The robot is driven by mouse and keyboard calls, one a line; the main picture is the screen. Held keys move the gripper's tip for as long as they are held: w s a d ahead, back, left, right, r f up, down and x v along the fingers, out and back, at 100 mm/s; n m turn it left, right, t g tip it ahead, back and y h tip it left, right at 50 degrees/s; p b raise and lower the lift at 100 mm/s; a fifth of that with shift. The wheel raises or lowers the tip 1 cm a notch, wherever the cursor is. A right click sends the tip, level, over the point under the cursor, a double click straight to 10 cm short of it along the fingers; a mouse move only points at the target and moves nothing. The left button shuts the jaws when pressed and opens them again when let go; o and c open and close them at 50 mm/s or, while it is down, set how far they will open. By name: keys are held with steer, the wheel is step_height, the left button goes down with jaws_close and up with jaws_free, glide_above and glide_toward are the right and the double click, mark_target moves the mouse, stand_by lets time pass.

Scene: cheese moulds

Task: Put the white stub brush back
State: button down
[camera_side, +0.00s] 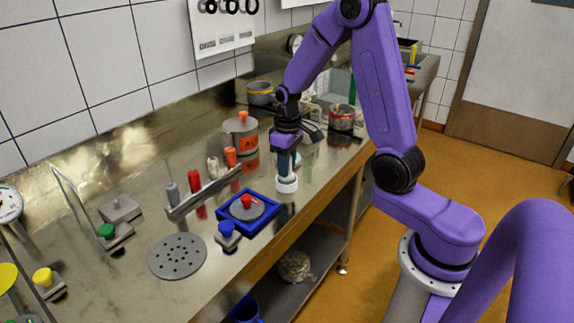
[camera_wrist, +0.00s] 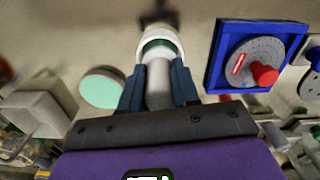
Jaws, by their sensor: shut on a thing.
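My gripper (camera_side: 285,162) points down over the steel counter, right of the blue square tray. In the wrist view its dark fingers (camera_wrist: 158,90) are shut on the pale handle of the white stub brush (camera_wrist: 158,78). The brush's lower end reaches into a round white cup (camera_wrist: 143,45) with a green inside. In the side view the white cup (camera_side: 287,185) stands on the counter right under my fingers, and the brush is mostly hidden there. I cannot tell whether the brush touches the cup's bottom.
The blue tray (camera_side: 222,208) holds a grey disc with a red knob (camera_side: 246,201). A blue-knobbed press (camera_side: 226,229) stands before it. A metal rack (camera_side: 205,191) with coloured handles and an orange-banded pot (camera_side: 241,135) are behind. A mint disc (camera_wrist: 101,87) lies near the cup.

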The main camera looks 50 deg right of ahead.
steer(key=shift+f, duration=0.25)
steer(key=shift+f, duration=0.1)
steer(key=c, duration=0.8)
jaws_free()
steer(key=shift+f, duration=0.1)
